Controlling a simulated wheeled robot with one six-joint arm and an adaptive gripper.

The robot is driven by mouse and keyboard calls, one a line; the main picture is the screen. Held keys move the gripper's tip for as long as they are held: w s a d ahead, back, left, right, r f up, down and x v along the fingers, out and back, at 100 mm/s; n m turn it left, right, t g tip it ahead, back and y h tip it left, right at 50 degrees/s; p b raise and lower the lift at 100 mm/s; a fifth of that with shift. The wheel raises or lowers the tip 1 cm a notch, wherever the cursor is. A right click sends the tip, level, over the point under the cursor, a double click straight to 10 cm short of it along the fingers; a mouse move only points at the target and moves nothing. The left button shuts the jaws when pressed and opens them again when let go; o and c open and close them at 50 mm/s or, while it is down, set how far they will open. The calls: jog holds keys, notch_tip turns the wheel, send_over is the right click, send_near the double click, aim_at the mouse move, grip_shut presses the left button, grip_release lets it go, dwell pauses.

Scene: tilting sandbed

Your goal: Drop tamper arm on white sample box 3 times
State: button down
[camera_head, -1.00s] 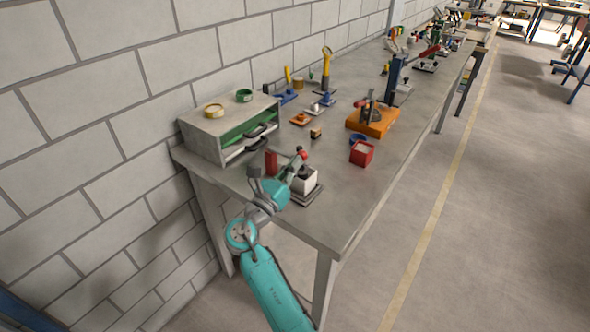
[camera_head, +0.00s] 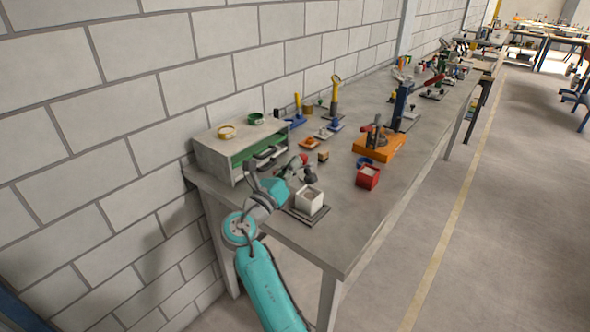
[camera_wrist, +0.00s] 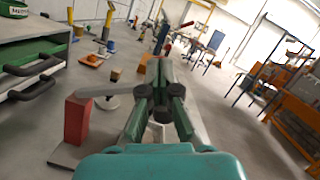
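The white sample box (camera_head: 309,200) sits open-topped on a dark plate near the table's front left corner. The tamper arm is raised; its grey head (camera_head: 309,175) and a red part (camera_head: 303,159) show just behind and above the box. The sample box is mostly hidden in the wrist view.
A red box (camera_head: 368,177) and an orange base (camera_head: 380,149) with a clamp lie to the right. The bare tabletop in front right is free.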

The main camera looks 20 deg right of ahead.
jog(key=shift+w+a+r, duration=0.2)
jog(key=shift+w+r, duration=0.45)
jog(key=shift+r, duration=0.35)
dwell(0.6)
jog(key=shift+w+a+r, duration=0.15)
jog(key=shift+w+a, duration=0.05)
jog(key=shift+w, duration=0.05)
dwell(3.1)
